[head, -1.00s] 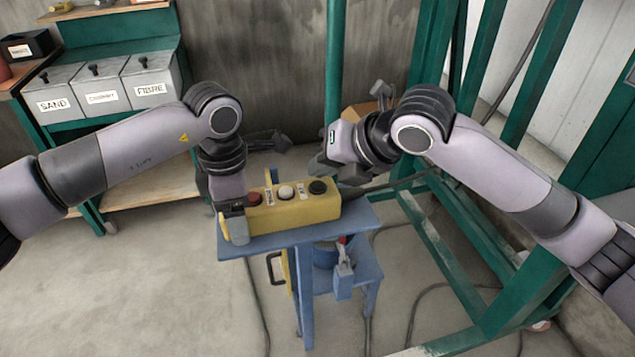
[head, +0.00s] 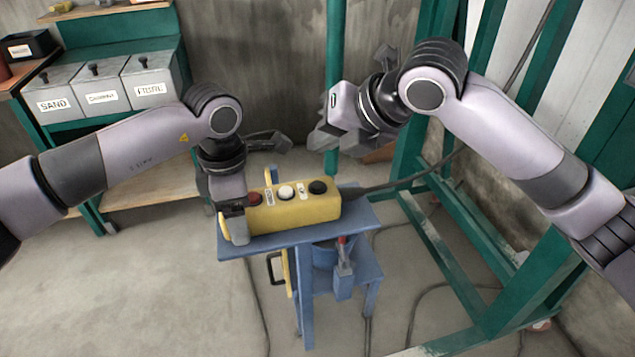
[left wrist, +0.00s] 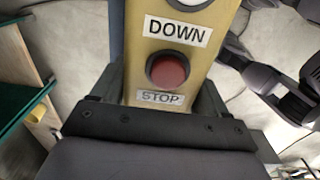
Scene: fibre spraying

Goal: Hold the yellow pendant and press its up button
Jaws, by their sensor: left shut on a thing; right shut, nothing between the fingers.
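The yellow pendant (head: 310,213) lies on the small blue table, with a red button (head: 254,198), a white button (head: 286,192) and a black button (head: 318,187) along its top. My left gripper (head: 236,222) is shut around the pendant's red-button end. In the left wrist view the pendant (left wrist: 192,60) sits between the fingers, with the red button (left wrist: 167,70) beside the labels STOP and DOWN. The black button's label is not readable. My right gripper (head: 326,138) is shut and empty, above and behind the black-button end, apart from it.
The blue table (head: 355,215) carries the pendant, and a cable (head: 400,182) runs from its right end. A green frame (head: 450,265) stands close on the right, and a green post (head: 335,70) behind. Grey bins (head: 100,92) stand at the far left. Cables lie on the floor.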

